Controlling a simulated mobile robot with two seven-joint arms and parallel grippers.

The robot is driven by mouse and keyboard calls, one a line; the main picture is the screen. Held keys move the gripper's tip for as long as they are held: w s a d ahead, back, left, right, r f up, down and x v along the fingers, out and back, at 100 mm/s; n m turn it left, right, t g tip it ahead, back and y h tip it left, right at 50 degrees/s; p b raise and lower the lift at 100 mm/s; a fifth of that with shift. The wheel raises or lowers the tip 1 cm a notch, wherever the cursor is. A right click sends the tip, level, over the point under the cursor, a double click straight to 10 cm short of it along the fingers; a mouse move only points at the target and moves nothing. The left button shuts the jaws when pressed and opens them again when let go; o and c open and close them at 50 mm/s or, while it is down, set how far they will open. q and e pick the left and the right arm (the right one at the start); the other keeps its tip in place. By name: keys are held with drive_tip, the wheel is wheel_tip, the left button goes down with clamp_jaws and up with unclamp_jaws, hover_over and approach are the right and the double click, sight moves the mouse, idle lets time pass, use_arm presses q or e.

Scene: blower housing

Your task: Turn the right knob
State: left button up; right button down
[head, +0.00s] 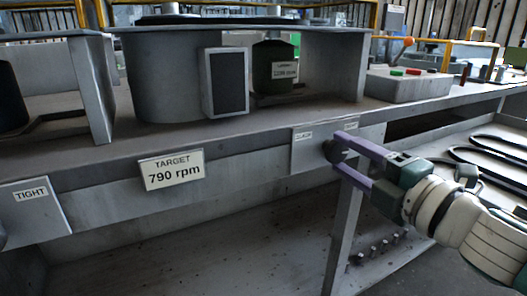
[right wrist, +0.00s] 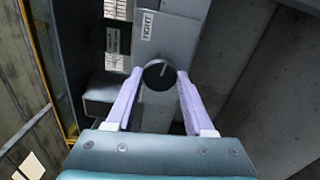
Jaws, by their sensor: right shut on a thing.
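The right knob (head: 329,151) is dark and round, on a grey front plate (head: 305,157) with two small labels. My right gripper (head: 338,149) reaches it from the right, its two purple fingers around the knob. In the right wrist view the black knob (right wrist: 159,76) sits between the fingertips of the right gripper (right wrist: 160,74), which is shut on it. A light pointer line shows on its face, tilted slightly right of the picture's upward direction. A label reading TIGHT (right wrist: 147,27) is on the plate beyond it. My left gripper is not in view.
A sign (head: 172,170) reads TARGET 790 rpm. A display (head: 285,70) on the dark cylinder has a small, hard-to-read rpm figure. Another plate (head: 32,213) marked TIGHT is at the left. A grey box with coloured buttons (head: 410,84) stands at the back right.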

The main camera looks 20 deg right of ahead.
drive_tip(key=shift+c, duration=1.4)
unclamp_jaws()
drive_tip(key=s, duration=1)
drive_tip(key=shift+d+p, duration=0.35)
drive_tip(key=shift+w+r, duration=0.1)
drive_tip(key=shift+r, duration=0.05)
